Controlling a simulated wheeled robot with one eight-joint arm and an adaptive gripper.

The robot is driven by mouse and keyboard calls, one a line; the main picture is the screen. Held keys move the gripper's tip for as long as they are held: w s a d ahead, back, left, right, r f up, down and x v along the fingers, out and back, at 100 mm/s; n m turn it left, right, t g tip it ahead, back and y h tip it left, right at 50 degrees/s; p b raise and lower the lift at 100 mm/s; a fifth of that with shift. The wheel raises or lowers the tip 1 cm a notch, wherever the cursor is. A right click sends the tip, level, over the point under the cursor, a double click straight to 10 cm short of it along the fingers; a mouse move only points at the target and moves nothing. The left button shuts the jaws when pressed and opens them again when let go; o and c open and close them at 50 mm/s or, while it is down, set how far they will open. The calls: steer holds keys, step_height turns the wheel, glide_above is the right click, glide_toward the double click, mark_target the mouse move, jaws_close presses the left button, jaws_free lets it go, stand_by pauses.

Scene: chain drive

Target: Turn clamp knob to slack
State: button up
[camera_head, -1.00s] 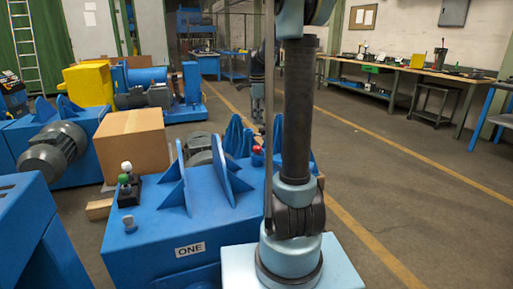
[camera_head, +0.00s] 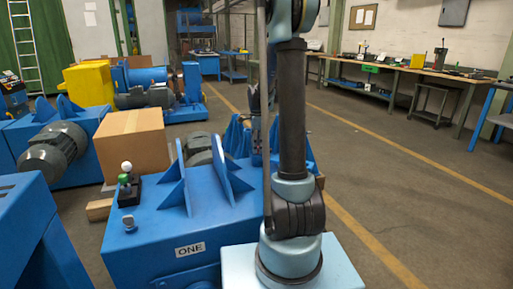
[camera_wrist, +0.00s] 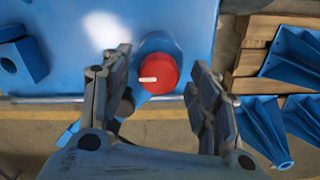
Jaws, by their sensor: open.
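The clamp knob (camera_wrist: 159,73) is round and red with a white pointer mark that points left in the wrist view. It sits on a blue collar at the edge of the blue machine (camera_wrist: 110,30). My gripper (camera_wrist: 165,75) is open, with one finger on each side of the knob and a gap to both. I cannot tell how far above the knob the fingertips are. In the head view the blue machine (camera_head: 210,215) carries a label "ONE", and my arm hides the knob there.
Blue brackets (camera_wrist: 262,125) and wooden pallet boards (camera_wrist: 255,75) lie right of the machine in the wrist view.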

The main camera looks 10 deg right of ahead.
steer(key=shift+f, duration=0.15)
steer(key=c, duration=1.1)
steer(key=shift+o, duration=0.2)
